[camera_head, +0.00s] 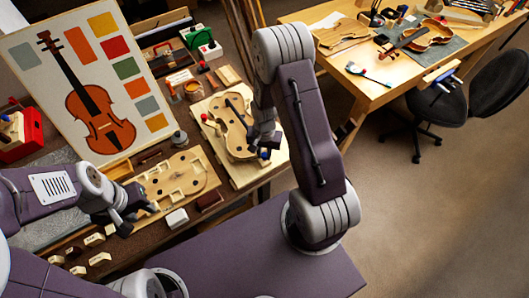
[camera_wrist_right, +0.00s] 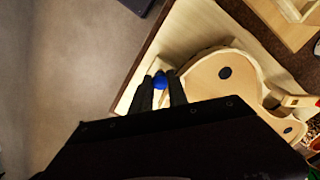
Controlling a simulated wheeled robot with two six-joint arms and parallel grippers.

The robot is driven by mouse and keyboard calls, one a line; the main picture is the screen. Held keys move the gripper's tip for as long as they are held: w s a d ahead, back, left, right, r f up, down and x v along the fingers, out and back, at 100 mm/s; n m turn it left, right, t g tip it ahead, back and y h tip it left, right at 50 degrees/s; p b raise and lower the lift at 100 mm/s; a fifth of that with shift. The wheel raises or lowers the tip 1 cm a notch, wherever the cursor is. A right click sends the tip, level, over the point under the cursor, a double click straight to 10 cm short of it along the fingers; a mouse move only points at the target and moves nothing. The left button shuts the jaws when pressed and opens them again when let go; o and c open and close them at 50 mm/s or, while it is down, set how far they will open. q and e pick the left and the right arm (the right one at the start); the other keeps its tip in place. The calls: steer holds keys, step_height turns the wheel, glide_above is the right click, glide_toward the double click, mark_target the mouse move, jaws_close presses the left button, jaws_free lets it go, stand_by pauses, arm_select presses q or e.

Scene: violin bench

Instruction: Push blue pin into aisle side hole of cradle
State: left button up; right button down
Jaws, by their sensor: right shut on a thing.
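My right gripper (camera_head: 266,150) is at the right side of the pale wooden cradle (camera_head: 259,176), beside the violin-shaped wooden body (camera_head: 237,144) on it. In the right wrist view the gripper (camera_wrist_right: 160,88) is shut on the blue pin (camera_wrist_right: 160,79), whose round blue head shows between the fingers. The blue head also shows just below the gripper in the head view (camera_head: 265,155). The pin sits over the cradle's edge strip (camera_wrist_right: 143,87); its lower end and the hole are hidden. My left gripper (camera_head: 130,214) hangs over the bench's near left part, apart from the cradle; its fingers are unclear.
A flat wooden form with holes (camera_head: 178,181) lies left of the cradle. Small pale blocks (camera_head: 95,239) and a white block (camera_head: 176,218) lie near the front. A violin picture board (camera_head: 85,85) stands behind. The carpeted floor (camera_head: 440,210) to the right is open.

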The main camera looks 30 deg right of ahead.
mark_target(265, 155)
steer(key=shift+f+b, duration=0.45)
steer(key=shift+f, duration=0.25)
steer(key=c, duration=1.2)
jaws_free()
steer(key=shift+w+r, duration=0.1)
steer(key=shift+r, duration=0.3)
step_height(265, 155, up, 8)
steer(key=shift+r, duration=0.15)
